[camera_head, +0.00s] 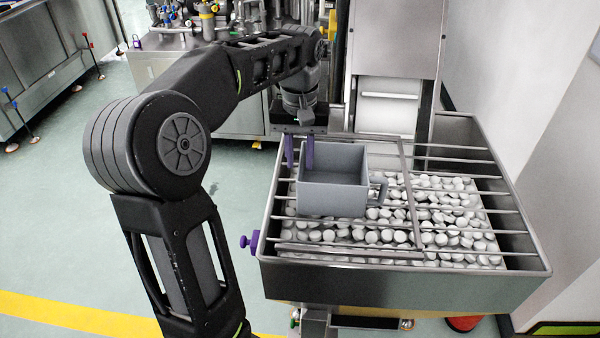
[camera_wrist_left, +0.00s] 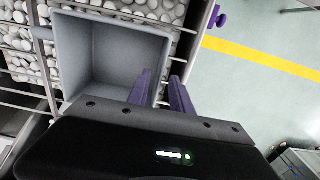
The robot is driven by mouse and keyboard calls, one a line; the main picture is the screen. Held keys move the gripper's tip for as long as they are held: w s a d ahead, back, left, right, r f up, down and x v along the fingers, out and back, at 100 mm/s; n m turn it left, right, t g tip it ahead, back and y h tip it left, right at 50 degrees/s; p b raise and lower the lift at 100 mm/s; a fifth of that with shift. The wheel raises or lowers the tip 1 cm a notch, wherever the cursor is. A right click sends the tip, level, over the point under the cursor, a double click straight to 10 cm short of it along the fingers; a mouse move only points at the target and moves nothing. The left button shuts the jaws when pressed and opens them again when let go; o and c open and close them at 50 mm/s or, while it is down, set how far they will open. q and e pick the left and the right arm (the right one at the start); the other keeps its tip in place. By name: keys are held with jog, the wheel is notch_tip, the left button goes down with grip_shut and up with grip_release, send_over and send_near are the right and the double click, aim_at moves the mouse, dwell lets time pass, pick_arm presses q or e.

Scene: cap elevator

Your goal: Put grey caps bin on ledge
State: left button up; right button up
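The grey bin (camera_head: 332,196), an open box with a handle on its right side, sits upright over the metal hopper of white caps, at the bars. It looks empty; it also fills the upper left of the left wrist view (camera_wrist_left: 108,55). My left gripper (camera_head: 300,152) is at the bin's back left corner, pointing down. Its two purple fingers (camera_wrist_left: 161,90) are apart, one on each side of a bin wall, with a visible gap. I cannot tell whether either finger touches the wall. I cannot tell which surface is the ledge. My right gripper is out of view.
The hopper (camera_head: 400,291) has metal bars across it and white caps (camera_head: 450,215) below. A purple knob (camera_head: 249,241) sticks out on its left. A steel column (camera_head: 397,40) stands behind. Open floor (camera_head: 60,220) lies to the left, with a yellow line.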

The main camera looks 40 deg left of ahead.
pick_arm(q)
notch_tip(320, 180, up, 6)
jog(key=p, duration=0.4)
jog(key=shift+f, duration=0.1)
jog(key=shift+f, duration=0.15)
jog(key=shift+c, duration=0.3)
